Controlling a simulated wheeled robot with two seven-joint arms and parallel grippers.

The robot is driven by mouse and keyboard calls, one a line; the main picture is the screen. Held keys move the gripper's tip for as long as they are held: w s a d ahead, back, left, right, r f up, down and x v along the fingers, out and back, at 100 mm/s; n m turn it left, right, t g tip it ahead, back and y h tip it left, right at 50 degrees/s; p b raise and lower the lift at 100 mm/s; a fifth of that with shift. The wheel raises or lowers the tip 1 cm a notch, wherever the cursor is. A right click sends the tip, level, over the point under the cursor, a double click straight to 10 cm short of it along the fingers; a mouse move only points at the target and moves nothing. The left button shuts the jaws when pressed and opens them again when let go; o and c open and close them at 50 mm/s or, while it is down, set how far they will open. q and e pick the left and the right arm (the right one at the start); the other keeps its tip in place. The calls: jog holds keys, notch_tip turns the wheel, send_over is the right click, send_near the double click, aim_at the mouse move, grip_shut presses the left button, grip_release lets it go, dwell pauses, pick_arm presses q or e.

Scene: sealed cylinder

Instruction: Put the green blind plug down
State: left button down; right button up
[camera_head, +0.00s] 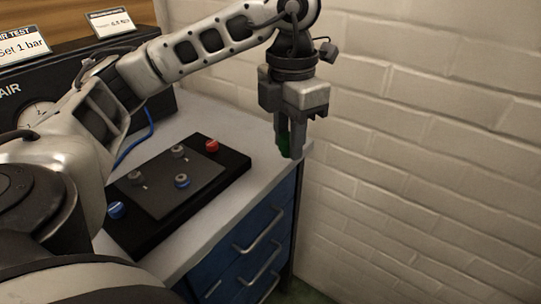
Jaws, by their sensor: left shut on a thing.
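The green blind plug (284,146) is between the fingers of my left gripper (290,147), mostly hidden by them. My left gripper is shut on it and points down, near the far right corner of the grey worktop (216,218). I cannot tell whether the plug touches the worktop. My right gripper is not in view.
A black AIR box with a gauge (38,114) stands at the back left. A white brick wall (430,150) rises on the right, beside blue drawers (255,250).

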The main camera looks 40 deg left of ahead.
pick_arm(q)
jog(key=s+a+r+n, duration=0.1)
jog(key=a+r+n, duration=0.1)
jog(key=a+n, duration=0.15)
jog(key=b, duration=0.1)
send_over(271, 157)
jog(key=shift+n, duration=0.45)
jog(key=f, duration=0.9)
jog(key=shift+s+d, duration=0.3)
jog(key=shift+s, duration=0.1)
jog(key=f, duration=0.3)
jog(key=shift+w+a+f, duration=0.25)
jog(key=shift+w+a, duration=0.1)
jog(key=shift+f, duration=0.35)
jog(key=shift+f, duration=0.1)
jog(key=shift+f, duration=0.55)
jog(key=c, duration=1.1)
grip_release()
